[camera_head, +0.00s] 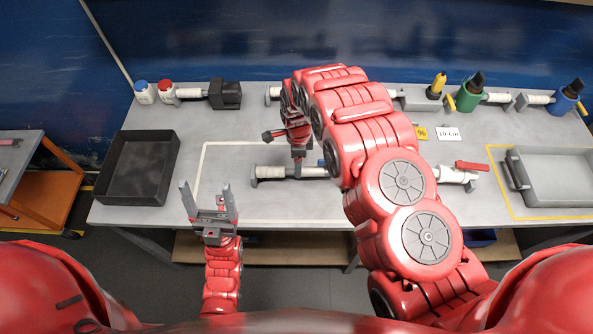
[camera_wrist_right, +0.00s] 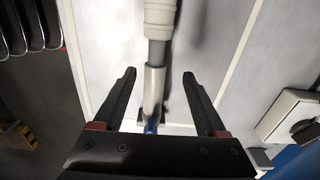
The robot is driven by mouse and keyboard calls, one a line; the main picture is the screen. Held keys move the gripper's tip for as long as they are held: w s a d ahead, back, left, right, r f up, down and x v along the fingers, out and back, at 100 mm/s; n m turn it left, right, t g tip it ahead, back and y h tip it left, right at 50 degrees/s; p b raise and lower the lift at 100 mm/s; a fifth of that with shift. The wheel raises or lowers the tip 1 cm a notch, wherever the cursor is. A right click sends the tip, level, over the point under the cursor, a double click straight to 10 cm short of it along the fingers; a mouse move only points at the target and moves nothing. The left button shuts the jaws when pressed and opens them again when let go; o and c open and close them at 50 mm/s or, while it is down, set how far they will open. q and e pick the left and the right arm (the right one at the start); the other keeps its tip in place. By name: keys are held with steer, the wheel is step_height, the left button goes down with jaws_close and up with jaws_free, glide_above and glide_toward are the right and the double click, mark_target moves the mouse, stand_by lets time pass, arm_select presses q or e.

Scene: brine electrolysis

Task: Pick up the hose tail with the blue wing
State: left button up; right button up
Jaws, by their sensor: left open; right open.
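A hose tail (camera_head: 270,172) with a white ribbed sleeve and grey tube lies on the table inside a white-outlined area; a small blue part (camera_head: 321,162) shows beside my right arm. In the right wrist view, the hose tail (camera_wrist_right: 154,88) runs between the two fingers of my right gripper (camera_wrist_right: 159,76), with gaps on both sides. A blue bit (camera_wrist_right: 151,127) shows near the gripper's body, mostly hidden. The right gripper is open over the tail. My left gripper (camera_head: 208,190) is open and empty, in front of the table's front edge.
A black tray (camera_head: 128,192) stands at left and a grey tray (camera_head: 555,184) at right. A similar white tail with a red wing (camera_head: 472,166) lies right of my arm. Bottles and fittings line the back edge (camera_head: 224,94).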

steer(key=shift+s+d+f+p, duration=0.1)
steer(key=shift+s+f+p, duration=0.1)
steer(key=shift+f+p, duration=0.25)
step_height(320, 180, down, 3)
steer(key=shift+s+r+p, duration=0.1)
steer(key=shift+r+p, duration=0.05)
steer(key=shift+p, duration=0.9)
steer(key=shift+f, duration=0.9)
jaws_close()
